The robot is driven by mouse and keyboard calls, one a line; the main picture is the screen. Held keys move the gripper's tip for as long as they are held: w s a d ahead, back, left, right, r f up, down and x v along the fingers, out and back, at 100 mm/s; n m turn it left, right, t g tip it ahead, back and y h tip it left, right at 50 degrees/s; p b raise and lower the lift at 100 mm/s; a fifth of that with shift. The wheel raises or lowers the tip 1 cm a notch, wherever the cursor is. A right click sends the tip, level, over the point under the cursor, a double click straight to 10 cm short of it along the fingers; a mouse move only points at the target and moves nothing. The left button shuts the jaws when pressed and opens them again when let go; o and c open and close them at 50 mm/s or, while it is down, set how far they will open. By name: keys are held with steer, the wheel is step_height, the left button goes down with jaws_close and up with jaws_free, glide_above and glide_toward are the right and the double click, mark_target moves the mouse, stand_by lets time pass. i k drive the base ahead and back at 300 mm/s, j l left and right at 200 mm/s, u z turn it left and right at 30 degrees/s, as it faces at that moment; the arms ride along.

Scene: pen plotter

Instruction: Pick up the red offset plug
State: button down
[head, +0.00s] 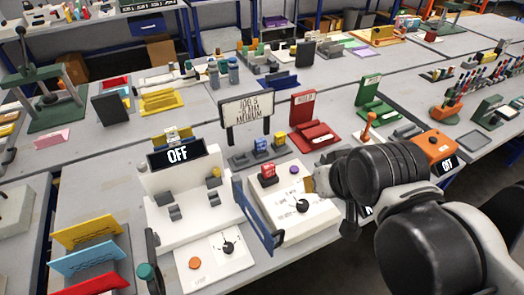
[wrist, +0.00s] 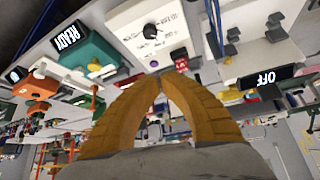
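A red plug-like block (head: 268,173) stands on the white box (head: 287,222), behind its dial and left of a purple button. It also shows in the wrist view (wrist: 181,64), beyond my fingertips. Another small red block (head: 279,141) stands behind the box, in a row with a blue block (head: 261,146) and a grey one (head: 238,155). I cannot tell which red piece is the offset plug. My gripper (head: 309,183) is at the right side of the white box, right of the red block. In the wrist view its yellow fingers (wrist: 160,79) meet at the tips, with nothing visible between them.
A blue-framed panel (head: 258,215) stands upright along the box's left side. A sign on posts (head: 247,109) rises behind. A white machine with an OFF display (head: 177,153) is at left. An orange device (head: 438,146) and red stand (head: 314,133) are nearby.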

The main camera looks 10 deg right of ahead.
mark_target(267, 169)
steer(key=i+l+u, duration=0.2)
steer(key=l, duration=0.15)
steer(key=i+l+u, duration=0.2)
steer(key=l, duration=0.15)
steer(key=l+u, duration=0.15)
steer(key=l, duration=0.25)
